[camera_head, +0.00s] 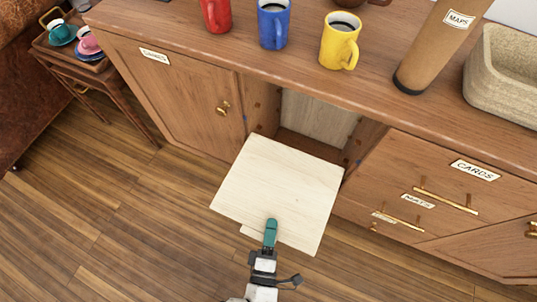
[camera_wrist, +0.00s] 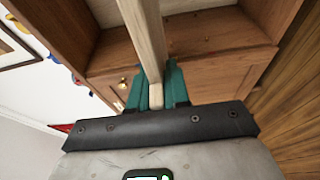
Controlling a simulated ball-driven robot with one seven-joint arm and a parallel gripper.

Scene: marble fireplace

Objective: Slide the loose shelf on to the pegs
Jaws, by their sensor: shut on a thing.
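The loose shelf (camera_head: 280,185) is a pale wooden board. In the head view it is held out in front of the open compartment (camera_head: 318,115) of the wooden sideboard, and its far edge overlaps the opening. My gripper (camera_head: 271,224) has teal fingers shut on the board's near edge. In the wrist view the board (camera_wrist: 146,35) shows edge-on between the teal fingers (camera_wrist: 157,80).
A closed door (camera_head: 180,95) is left of the opening and drawers (camera_head: 430,190) are right. On top stand red (camera_head: 216,14), blue (camera_head: 273,25) and yellow (camera_head: 340,42) mugs, a maps tube (camera_head: 435,45) and a basket (camera_head: 505,75). The floor in front is clear.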

